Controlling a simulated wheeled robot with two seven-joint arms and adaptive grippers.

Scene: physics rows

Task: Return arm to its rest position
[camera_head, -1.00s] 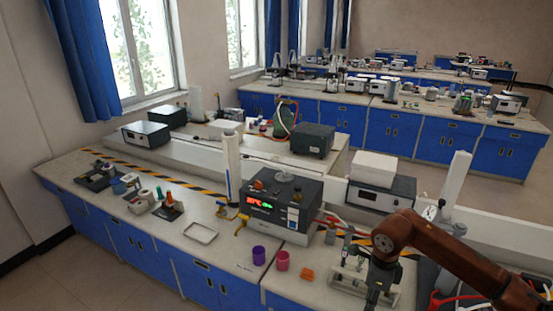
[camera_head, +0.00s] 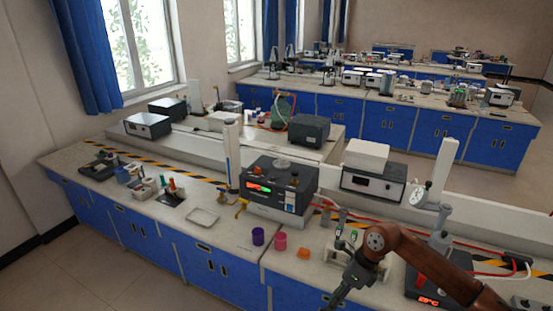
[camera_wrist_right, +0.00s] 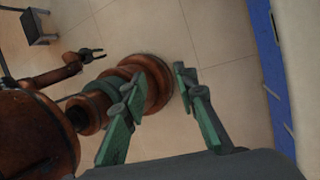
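My right arm (camera_head: 425,262) comes in from the right of the head view, bent over the front of the bench. Its gripper (camera_head: 332,306) points down and left near the bench's front edge, partly cut off by the bottom of the picture. In the right wrist view the right gripper's green fingers (camera_wrist_right: 158,80) are apart with nothing between them, over brown arm links of mine and the tiled floor. A second, smaller gripper, apparently my left one (camera_wrist_right: 93,54), shows there with its jaws parted. My left arm is not in the head view.
A white rack (camera_head: 372,268) stands close behind my right arm, with a hot plate (camera_head: 428,290) to its right. Floor in front of the bench is clear.

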